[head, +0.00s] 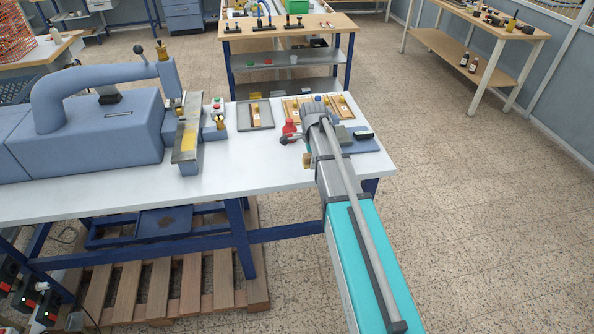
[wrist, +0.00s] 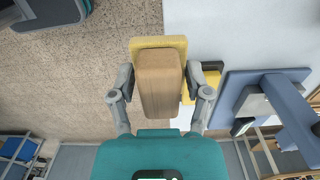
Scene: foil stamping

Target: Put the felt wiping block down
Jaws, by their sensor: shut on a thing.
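The felt wiping block (wrist: 160,85) is a tan wooden block with a yellow pad (wrist: 150,43) at its far end. In the wrist view my gripper (wrist: 160,92) is shut on it, one finger on each side. In that view the block shows over the boundary between speckled floor and the white table (wrist: 205,30). In the head view my arm reaches over the right end of the white table (head: 270,165) and hides most of the gripper and block. I cannot tell whether the block touches the table.
In the head view a grey tray (head: 255,115) and a red-knobbed item (head: 290,127) lie left of my arm. The blue press (head: 90,135) fills the table's left. Bare tabletop shows in front.

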